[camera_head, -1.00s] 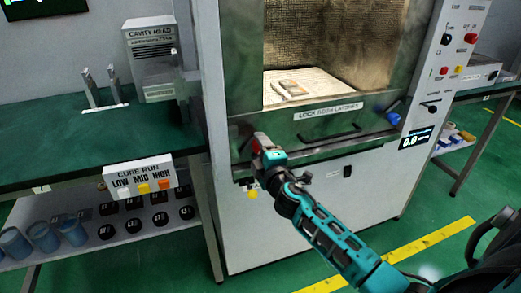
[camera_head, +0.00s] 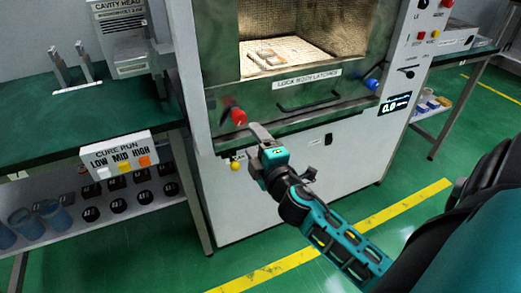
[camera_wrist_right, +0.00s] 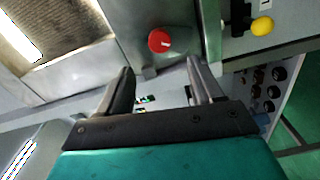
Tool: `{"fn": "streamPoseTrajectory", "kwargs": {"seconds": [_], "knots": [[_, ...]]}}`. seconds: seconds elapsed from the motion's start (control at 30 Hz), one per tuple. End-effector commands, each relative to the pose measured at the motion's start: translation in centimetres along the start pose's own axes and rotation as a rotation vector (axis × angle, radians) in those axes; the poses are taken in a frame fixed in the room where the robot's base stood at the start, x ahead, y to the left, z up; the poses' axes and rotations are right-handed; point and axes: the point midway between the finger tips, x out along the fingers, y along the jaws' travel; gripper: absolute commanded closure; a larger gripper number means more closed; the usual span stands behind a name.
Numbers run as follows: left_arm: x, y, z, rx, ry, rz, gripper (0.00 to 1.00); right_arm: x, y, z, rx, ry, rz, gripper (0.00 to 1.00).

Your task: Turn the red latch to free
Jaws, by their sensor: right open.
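The red latch (camera_head: 238,116) is on the lower left of the microwave cabinet's door frame. In the head view its red end and a dark part to its left show. My right gripper (camera_head: 259,138) is below and right of it, apart from it. In the right wrist view the round red end of the latch (camera_wrist_right: 159,40) shows a small white mark. It lies beyond the fingertips of my open, empty right gripper (camera_wrist_right: 160,68), roughly between them. My left gripper is not in view.
A blue latch (camera_head: 371,83) is on the door's right side, with a dark handle (camera_head: 305,100) between. A yellow knob (camera_head: 235,166) is below the red latch. The green bench (camera_head: 40,125) with the cure run button box (camera_head: 119,155) stands left.

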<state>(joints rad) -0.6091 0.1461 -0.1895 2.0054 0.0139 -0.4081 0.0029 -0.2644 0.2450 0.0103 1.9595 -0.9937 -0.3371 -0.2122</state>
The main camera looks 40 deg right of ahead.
Motion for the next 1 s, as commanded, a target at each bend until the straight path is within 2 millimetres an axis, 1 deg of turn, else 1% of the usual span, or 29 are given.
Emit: {"fn": "streamPoseTrajectory", "kwargs": {"seconds": [0.03,0.1,0.23,0.37,0.87,0.93,1.0], "knots": [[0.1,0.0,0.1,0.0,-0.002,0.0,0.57,-0.8,-0.1,0.0,0.001,-0.001,-0.001,0.34],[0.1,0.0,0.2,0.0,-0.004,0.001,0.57,-1.6,-0.1,0.0,0.0,-0.001,0.0,0.34],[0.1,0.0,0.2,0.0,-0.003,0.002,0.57,-2.5,0.0,0.0,0.0,-0.001,0.001,0.34],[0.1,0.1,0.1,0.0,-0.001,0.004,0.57,-2.8,0.0,0.0,-0.001,-0.001,0.001,0.34],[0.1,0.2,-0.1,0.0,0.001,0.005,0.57,-2.7,0.0,0.0,0.001,0.0,0.0,0.34],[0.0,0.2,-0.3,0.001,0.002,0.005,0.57,-2.9,-0.3,-0.1,0.024,0.002,-0.016,0.34],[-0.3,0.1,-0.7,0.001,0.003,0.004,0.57,-3.5,-1.3,-0.5,0.089,0.007,-0.059,0.34]]}}
